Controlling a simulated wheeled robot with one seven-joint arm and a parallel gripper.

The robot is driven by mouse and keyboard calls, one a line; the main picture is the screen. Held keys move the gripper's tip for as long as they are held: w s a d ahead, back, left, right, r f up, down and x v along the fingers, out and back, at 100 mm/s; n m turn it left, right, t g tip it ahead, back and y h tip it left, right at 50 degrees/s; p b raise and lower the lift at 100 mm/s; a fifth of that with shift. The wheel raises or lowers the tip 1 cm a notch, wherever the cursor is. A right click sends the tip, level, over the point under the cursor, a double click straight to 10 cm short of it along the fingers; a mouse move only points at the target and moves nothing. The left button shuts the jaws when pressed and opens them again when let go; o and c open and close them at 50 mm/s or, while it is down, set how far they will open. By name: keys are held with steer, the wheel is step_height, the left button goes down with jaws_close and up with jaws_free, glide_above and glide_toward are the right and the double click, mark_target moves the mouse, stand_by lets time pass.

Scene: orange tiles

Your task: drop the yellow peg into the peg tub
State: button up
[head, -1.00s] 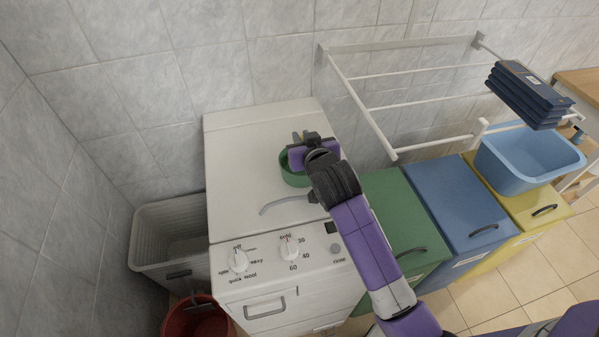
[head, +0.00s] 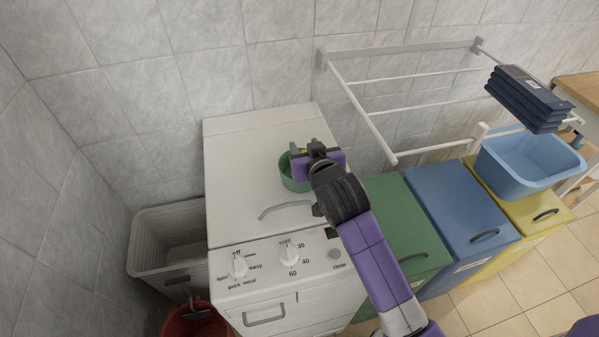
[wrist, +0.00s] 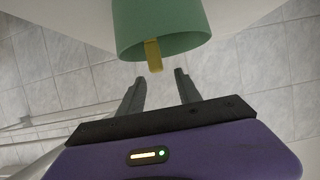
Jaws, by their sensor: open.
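The green peg tub (head: 290,178) stands on the white washer top, partly hidden by my gripper in the head view. In the wrist view the tub (wrist: 190,22) is at the top, seen upside down with its mouth towards my fingers. The yellow peg (wrist: 153,57) shows at the tub's mouth, its upper end sticking out past the rim; I cannot tell whether it rests on anything. My gripper (wrist: 158,76) is open, with the peg's end between its spread fingertips and a gap on both sides. In the head view my gripper (head: 304,148) is over the tub's back edge.
The white washer (head: 240,170) has clear room left of the tub. A grey curved handle (head: 285,209) lies in front. A white drying rack (head: 400,115) juts from the wall at right, above green, blue and yellow bins. A blue basin (head: 525,165) stands on the yellow one.

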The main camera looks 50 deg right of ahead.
steer(key=v, duration=0.4)
steer(key=shift+s+a, duration=0.2)
steer(key=shift+s, duration=0.05)
steer(key=shift+r, duration=0.1)
step_height(320, 180, up, 5)
steer(key=w+a+n+t, duration=0.1)
steer(key=a+n+t, duration=0.1)
steer(key=t, duration=0.1)
steer(key=s+a+f+n+t+y, duration=0.1)
steer(key=s+a+n+t+y, duration=0.2)
steer(key=s+a, duration=0.5)
steer(key=s+a+f+y, duration=0.1)
steer(key=s+a+f, duration=0.1)
steer(key=s, duration=0.5)
steer(key=s+a+f+n+g+y, duration=0.1)
steer(key=s+a+y, duration=0.1)
steer(key=s+a, duration=0.2)
steer(key=s+a+f+g+y, duration=0.1)
steer(key=s+a, duration=0.3)
steer(key=s, duration=0.5)
steer(key=shift+s+f+n, duration=0.4)
steer(key=shift+f, duration=0.4)
